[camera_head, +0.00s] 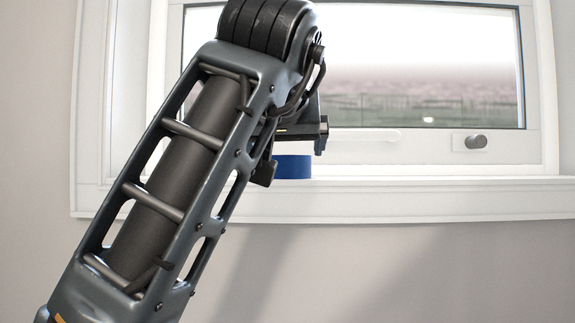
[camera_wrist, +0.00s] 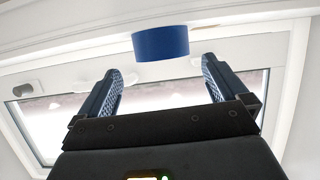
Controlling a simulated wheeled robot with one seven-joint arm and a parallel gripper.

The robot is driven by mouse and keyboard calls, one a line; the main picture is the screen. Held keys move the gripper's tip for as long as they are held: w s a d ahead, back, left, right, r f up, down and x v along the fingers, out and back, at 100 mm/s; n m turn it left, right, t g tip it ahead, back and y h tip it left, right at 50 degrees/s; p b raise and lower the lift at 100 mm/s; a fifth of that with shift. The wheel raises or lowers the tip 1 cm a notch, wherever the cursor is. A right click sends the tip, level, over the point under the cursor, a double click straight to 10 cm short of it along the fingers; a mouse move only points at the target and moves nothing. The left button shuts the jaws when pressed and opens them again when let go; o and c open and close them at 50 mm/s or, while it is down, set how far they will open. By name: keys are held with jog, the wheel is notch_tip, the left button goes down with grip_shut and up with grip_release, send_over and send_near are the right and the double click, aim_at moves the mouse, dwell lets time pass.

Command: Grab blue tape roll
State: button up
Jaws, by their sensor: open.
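The blue tape roll (camera_head: 293,167) sits on the white window sill in the head view, partly hidden behind my gripper (camera_head: 292,160). In the wrist view, which looks upside down, the blue tape roll (camera_wrist: 161,43) is at the top middle, just past the fingertips. My gripper (camera_wrist: 160,64) is open and empty there, with one finger to each side of the roll's line. The roll seems apart from both fingers.
The white sill (camera_head: 420,203) runs along below the window (camera_head: 420,75). A window latch knob (camera_head: 475,142) is on the frame at the right. The sill right of the roll looks clear.

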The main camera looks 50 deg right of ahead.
aim_at(286, 156)
jog(key=x, duration=0.2)
jog(key=p+x, duration=0.1)
jog(key=x, duration=0.4)
jog(key=shift+w+d+r, duration=0.15)
jog(key=shift+w+d, duration=0.1)
jog(key=shift+d, duration=0.05)
jog(key=shift+c, duration=0.3)
jog(key=c, duration=0.7)
